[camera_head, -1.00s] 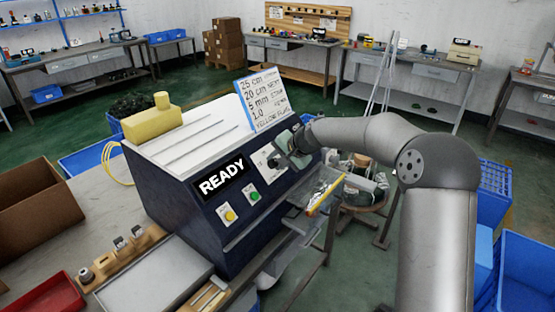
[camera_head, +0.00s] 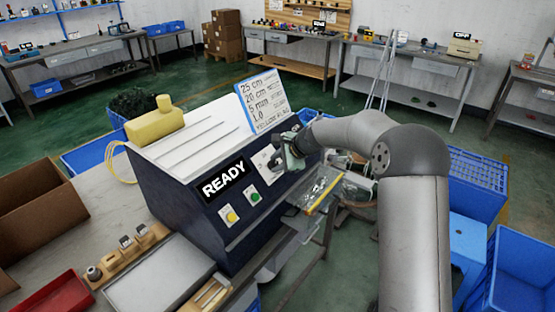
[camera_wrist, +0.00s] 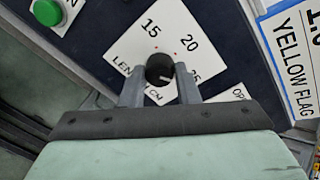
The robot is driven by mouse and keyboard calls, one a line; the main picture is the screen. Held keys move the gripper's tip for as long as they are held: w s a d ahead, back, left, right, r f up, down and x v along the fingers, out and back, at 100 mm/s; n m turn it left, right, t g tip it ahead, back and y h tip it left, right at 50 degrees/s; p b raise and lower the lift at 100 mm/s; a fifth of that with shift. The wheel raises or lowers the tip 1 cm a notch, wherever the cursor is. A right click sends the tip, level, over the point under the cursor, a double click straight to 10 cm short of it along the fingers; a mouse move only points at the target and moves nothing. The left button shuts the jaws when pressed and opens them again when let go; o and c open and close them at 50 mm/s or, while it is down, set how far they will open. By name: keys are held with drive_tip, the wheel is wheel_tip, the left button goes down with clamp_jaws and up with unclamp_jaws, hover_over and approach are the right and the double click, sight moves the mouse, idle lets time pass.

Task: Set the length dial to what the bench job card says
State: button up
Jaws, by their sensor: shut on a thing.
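The length dial (camera_wrist: 158,66) is a round black knob with a short white mark, on a white plate (camera_wrist: 135,47) lettered 15, 20 and 25 and "LEN… CM". My gripper (camera_wrist: 160,77) is shut on the knob, one finger on each side. The white mark points to the lower right, roughly toward the 25 side. In the head view my gripper (camera_head: 278,160) is at the machine's front panel and hides much of the dial. The job card (camera_head: 263,100) stands on the machine with handwritten lines: "25 cm", "20 cm", "5 mm", "1.0" and a yellow flag line.
The dark blue machine (camera_head: 190,225) shows "READY" (camera_head: 223,179). Yellow (camera_head: 231,216) and green (camera_head: 254,195) buttons sit left of the dial. A tray with a yellow edge (camera_head: 323,193) juts out beneath my gripper. Blue crates (camera_head: 525,270) stand at the right.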

drive_tip(key=shift+m, duration=0.4)
drive_tip(key=o, duration=1)
drive_tip(key=shift+c, duration=0.2)
drive_tip(key=shift+d+r, duration=0.1)
drive_tip(key=b+v, duration=0.3)
drive_tip(key=v, duration=1.4)
drive_tip(key=shift+s, duration=0.15)
